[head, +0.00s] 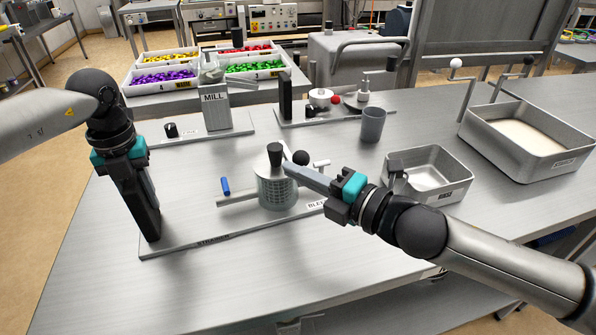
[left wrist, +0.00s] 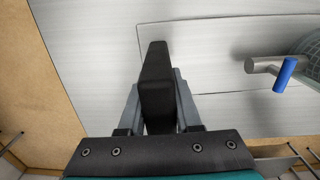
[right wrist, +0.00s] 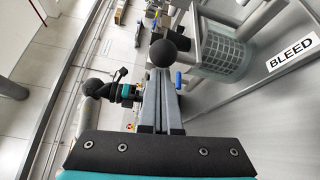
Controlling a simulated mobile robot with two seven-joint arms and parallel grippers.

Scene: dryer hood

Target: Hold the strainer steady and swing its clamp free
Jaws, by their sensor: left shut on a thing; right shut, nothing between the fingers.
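The strainer is a mesh cylinder (head: 277,190) with a black-knobbed top, on a flat plate (head: 185,243) labelled STRAINER. A black ball knob (head: 301,158), apparently the clamp's, sits beside its top; it also shows in the right wrist view (right wrist: 163,53). My left gripper (head: 140,190) is shut on a black upright grip (head: 148,222) at the plate's left end, seen between the fingers in the left wrist view (left wrist: 155,85). My right gripper (head: 290,168) is shut and empty, its tips close to the ball knob. I cannot tell whether they touch it.
A pipe with a blue lever (head: 225,186) sticks out left of the strainer. A grey cup (head: 372,125) and the MILL (head: 214,105) stand behind. The table's front is clear.

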